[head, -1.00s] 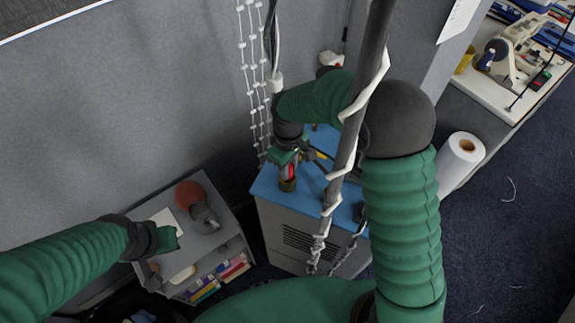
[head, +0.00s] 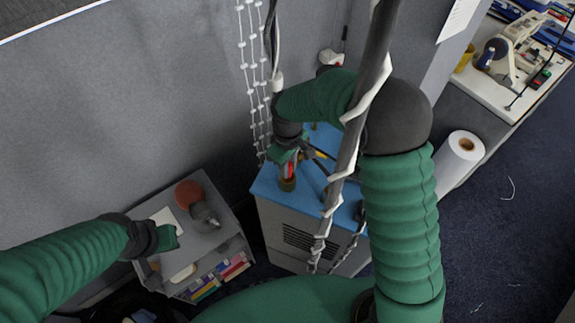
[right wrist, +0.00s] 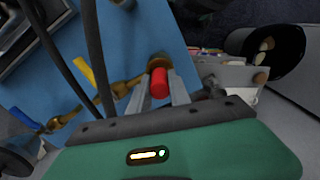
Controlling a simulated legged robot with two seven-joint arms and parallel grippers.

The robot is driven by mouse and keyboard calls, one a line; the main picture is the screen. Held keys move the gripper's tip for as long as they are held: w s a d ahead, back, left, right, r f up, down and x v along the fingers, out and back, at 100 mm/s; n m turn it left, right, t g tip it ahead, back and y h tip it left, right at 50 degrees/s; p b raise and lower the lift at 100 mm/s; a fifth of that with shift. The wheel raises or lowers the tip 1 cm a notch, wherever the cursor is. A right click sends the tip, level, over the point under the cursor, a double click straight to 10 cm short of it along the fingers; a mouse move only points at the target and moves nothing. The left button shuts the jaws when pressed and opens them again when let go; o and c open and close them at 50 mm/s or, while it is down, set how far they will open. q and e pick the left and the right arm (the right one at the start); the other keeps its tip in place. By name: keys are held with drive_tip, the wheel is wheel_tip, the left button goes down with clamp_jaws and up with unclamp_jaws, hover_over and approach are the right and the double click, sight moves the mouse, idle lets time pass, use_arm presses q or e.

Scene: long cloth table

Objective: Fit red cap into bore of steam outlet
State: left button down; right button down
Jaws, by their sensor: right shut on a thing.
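The red cap (right wrist: 159,83) is between the two grey fingers of my right gripper (right wrist: 158,92), which is shut on it. A round brass fitting, the steam outlet (right wrist: 160,64), lies right beyond the cap's far end. I cannot tell whether the cap's end is inside the bore or just against its rim. In the head view the red cap (head: 290,168) shows in my right gripper (head: 289,165), just above the upright brass outlet (head: 287,184). My left gripper (head: 167,238) is over the grey cabinet at the left, its jaws unclear.
The outlet stands on the blue-topped machine (head: 266,182). Dark hoses and a yellow-handled brass valve (right wrist: 84,71) are beside it in the right wrist view. A grey cabinet (head: 218,238) stands left.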

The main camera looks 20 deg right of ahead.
drive_tip(key=shift+f+b, duration=0.65)
drive_tip(key=shift+f, duration=0.55)
drive_tip(key=c, duration=1.1)
unclamp_jaws()
drive_tip(key=shift+r, duration=0.1)
wheel_tip(320, 180, up, 16)
drive_tip(key=b, duration=0.3)
drive_tip(key=shift+w+r, duration=0.1)
drive_tip(key=shift+r, duration=0.15)
